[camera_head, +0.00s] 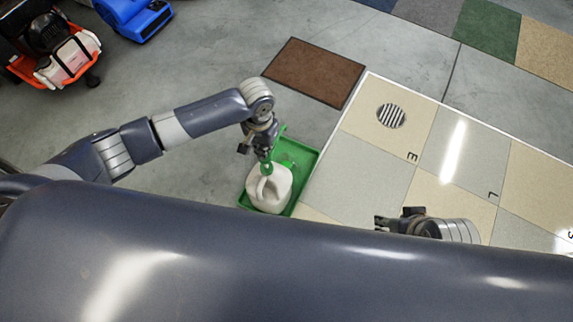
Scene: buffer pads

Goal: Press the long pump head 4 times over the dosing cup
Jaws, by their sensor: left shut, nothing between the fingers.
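A white jug (268,190) with a green pump head (266,168) stands in a green tray (306,157) on the floor. My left gripper (264,158) is shut and empty, directly over the pump head. It looks to be at or very near the top of the pump; I cannot tell whether it touches. The gripper and wrist hide part of the pump. A dosing cup cannot be made out. My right gripper (380,222) is over the tiled floor to the right of the tray, partly hidden behind my own body, and its finger opening is unclear.
A brown mat (314,71) lies behind the tray. Light tiles with a round drain grate (391,116) lie to the right. A red cart (22,68) and a blue machine (135,15) stand at the far left. Grey floor between is clear.

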